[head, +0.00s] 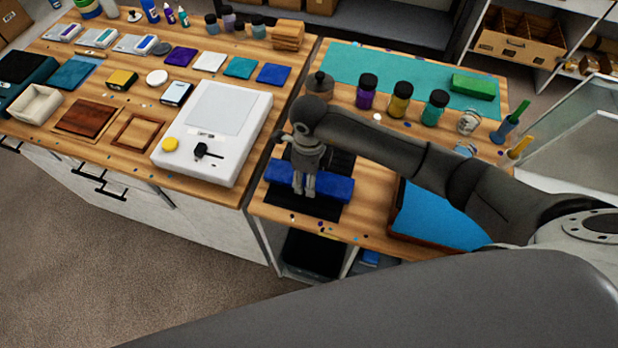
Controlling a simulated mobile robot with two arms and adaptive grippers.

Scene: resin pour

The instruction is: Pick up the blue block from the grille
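The blue block (335,189) is a long bar over the black grille (296,207) at the left end of the right-hand worktop. The grille shows in front of the block and behind it. My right gripper (304,193) points down at the middle of the block, and its fingers cover part of it. The fingers look close together, but I cannot tell whether they are closed on the block or in front of it. I cannot tell whether the block touches the grille. My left gripper is not in view.
A blue-lined tray (440,216) lies right of the grille under my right arm. A white scale (214,131) stands on the left worktop, across a gap.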

